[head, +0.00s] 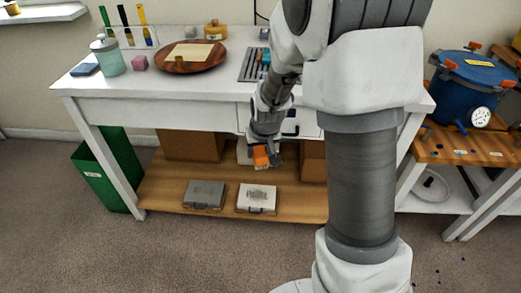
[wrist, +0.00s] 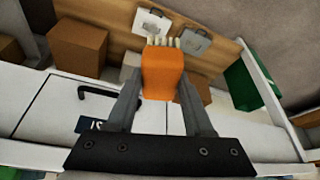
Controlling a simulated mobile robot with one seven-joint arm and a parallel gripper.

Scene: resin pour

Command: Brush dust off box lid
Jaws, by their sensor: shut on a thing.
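My gripper (head: 266,152) is shut on an orange brush (head: 261,155), in front of the white table and above the wooden lower shelf. In the wrist view my gripper (wrist: 162,86) has a finger on each side of the orange brush (wrist: 163,72), and its pale bristles point away from me. A light case (head: 257,198) with dark marks on its lid lies shut on the shelf; it also shows in the wrist view (wrist: 152,23). A grey case (head: 204,194) lies to its left, shut. The brush is apart from both cases. Which lid is dusty I cannot tell.
Brown cardboard boxes (head: 190,145) stand at the back of the shelf. A green bin (head: 108,170) stands at the table's left end. The tabletop (head: 215,85) overhangs the shelf. The shelf front around the cases is clear.

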